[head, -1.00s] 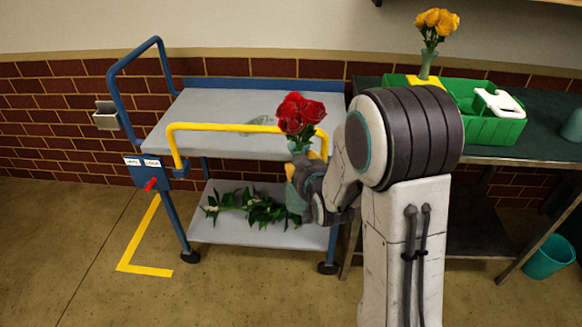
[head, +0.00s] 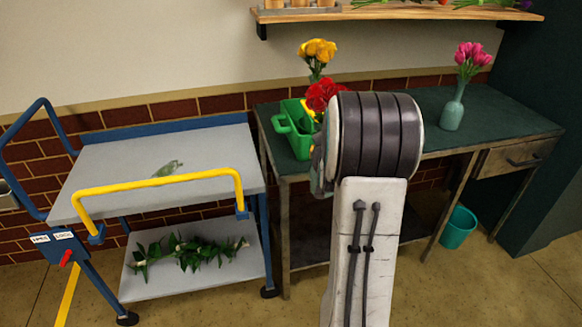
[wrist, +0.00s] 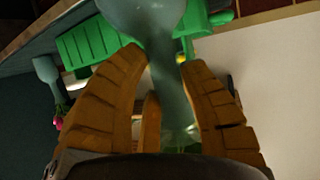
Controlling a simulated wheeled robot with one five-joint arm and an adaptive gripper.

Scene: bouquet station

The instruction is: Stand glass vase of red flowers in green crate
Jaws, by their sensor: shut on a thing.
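The red flowers (head: 322,95) show in the head view just left of my arm's upper link, in front of the crate. Their vase is mostly hidden there. In the wrist view the grey-green glass vase (wrist: 152,22) stands between the yellow fingers of my gripper (wrist: 163,60), which is shut on it. In the head view my gripper is largely hidden behind my arm. The green crate (head: 297,141) stands on the dark table's left end, partly covered by the flowers and my arm. It also shows in the wrist view (wrist: 88,45), beyond the vase.
A vase of yellow flowers (head: 318,50) stands behind the crate. A vase of pink flowers (head: 452,113) stands right on the dark table (head: 500,120). A grey cart (head: 110,165) with a yellow rail (head: 165,188) is at left. A shelf (head: 400,12) hangs above.

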